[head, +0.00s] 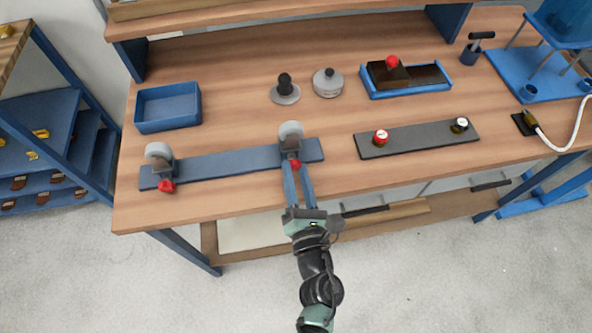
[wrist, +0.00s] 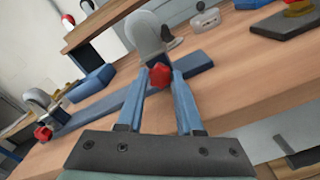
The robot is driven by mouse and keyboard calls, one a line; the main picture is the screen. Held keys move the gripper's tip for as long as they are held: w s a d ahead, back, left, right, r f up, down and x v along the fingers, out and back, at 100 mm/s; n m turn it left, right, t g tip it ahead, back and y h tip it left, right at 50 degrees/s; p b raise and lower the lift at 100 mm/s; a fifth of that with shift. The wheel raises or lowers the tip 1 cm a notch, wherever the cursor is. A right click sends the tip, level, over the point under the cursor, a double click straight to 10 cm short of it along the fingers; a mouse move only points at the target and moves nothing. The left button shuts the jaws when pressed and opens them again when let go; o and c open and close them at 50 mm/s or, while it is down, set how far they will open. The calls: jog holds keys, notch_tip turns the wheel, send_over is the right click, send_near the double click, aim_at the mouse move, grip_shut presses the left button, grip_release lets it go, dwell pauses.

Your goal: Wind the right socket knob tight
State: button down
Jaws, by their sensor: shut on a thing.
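A blue bar (head: 225,163) lies on the bench with a caster at each end. The right socket has a grey caster wheel (head: 291,130) and a red knob (head: 295,165) at its front. In the wrist view this red knob (wrist: 160,76) sits between the fingertips. My gripper (head: 297,172) is shut on the right knob, with its blue fingers reaching in from the front edge. The left socket has a grey wheel (head: 158,150) and its own red knob (head: 167,186), which also shows in the wrist view (wrist: 43,134).
A blue tray (head: 168,107) stands behind the bar at the left. A dark plate with two gauge-like knobs (head: 417,139) lies to the right. Two round pieces (head: 285,92) (head: 328,83) and a blue tray with a dark block (head: 406,78) stand farther back. Bench is clear in front of the dark plate.

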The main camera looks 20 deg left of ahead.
jog(key=shift+m, duration=0.6)
jog(key=c, duration=0.6)
grip_release()
jog(key=shift+o, duration=0.2)
jog(key=shift+f, duration=0.15)
